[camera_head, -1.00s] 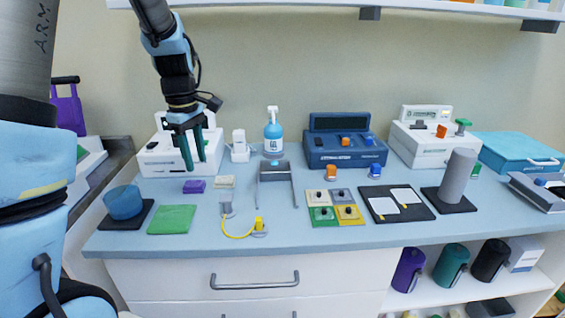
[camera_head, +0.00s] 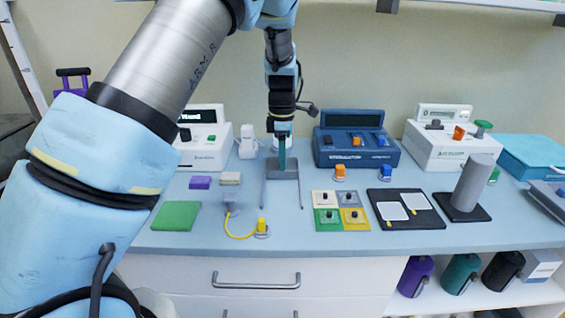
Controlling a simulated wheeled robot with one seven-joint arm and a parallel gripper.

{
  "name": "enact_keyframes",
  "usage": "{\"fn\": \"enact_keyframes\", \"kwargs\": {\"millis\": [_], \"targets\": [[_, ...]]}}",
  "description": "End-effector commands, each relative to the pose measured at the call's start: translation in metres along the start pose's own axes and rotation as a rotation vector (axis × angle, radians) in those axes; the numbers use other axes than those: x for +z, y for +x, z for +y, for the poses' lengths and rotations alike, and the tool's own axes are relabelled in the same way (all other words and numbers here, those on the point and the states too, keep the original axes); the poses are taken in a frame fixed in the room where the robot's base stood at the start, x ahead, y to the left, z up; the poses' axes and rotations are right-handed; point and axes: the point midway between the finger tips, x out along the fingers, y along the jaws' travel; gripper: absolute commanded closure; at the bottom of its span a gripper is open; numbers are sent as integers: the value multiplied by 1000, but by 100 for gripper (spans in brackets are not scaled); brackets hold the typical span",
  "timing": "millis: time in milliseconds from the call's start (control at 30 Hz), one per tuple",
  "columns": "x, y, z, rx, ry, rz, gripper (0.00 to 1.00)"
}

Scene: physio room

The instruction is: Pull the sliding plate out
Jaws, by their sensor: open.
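A dark grey plate (camera_head: 272,174) sits at the back end of two thin parallel rails that run toward the front of the worktop; it looks like the sliding plate. My gripper (camera_head: 281,166) points straight down at the plate's back middle. I see its green fingers nearly edge-on, one behind the other, so the gap barely shows; it is open. I cannot tell whether the fingertips touch the plate. The space between the rails in front of the plate is clear.
A blue device (camera_head: 355,148) stands right of my gripper, and a white device (camera_head: 203,143) stands left. A purple block (camera_head: 201,182), a beige block (camera_head: 230,178) and a yellow cable (camera_head: 238,236) lie front left. Four-coloured panel (camera_head: 341,211) lies front right.

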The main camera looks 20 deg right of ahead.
Motion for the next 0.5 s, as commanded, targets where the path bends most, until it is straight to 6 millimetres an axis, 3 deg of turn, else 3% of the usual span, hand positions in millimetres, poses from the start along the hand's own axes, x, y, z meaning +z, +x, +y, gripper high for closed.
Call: {"fn": "enact_keyframes", "kwargs": {"millis": [200, 500], "targets": [[0, 23, 0, -2, 2, 1, 55], [0, 28, 0, 1, 2, 0, 55]]}}
